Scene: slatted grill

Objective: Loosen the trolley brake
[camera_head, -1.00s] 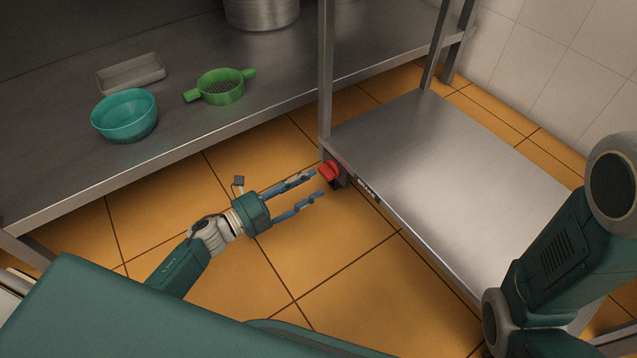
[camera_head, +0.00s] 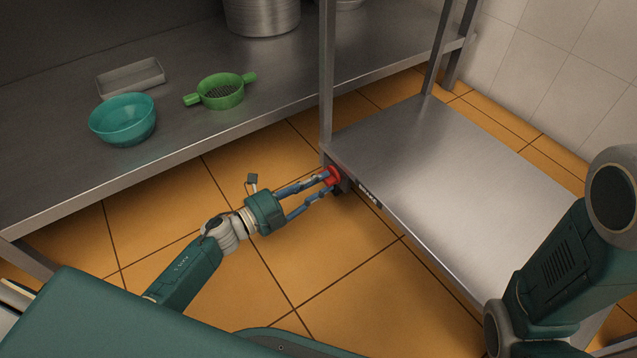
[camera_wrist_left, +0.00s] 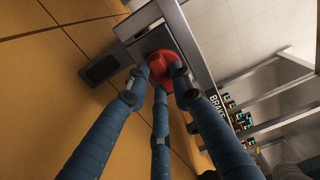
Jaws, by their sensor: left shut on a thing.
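The red brake knob (camera_head: 333,175) sits at the near left corner of the steel trolley (camera_head: 460,165), next to a label reading BRAKE (camera_head: 369,195). My left gripper (camera_head: 329,184) reaches it from the left, with its fingers shut on the knob. In the left wrist view the red knob (camera_wrist_left: 163,68) lies between the blue fingertips, which partly cover it. My right arm shows at the right of the head view, but its gripper is out of view.
A steel counter (camera_head: 60,185) runs along the left and back, bearing a teal bowl (camera_head: 123,120), a green strainer (camera_head: 220,92), a grey tray (camera_head: 130,78) and a large pot (camera_head: 262,15). Trolley posts (camera_head: 327,75) rise from its deck. The tiled floor (camera_head: 340,275) before the trolley is clear.

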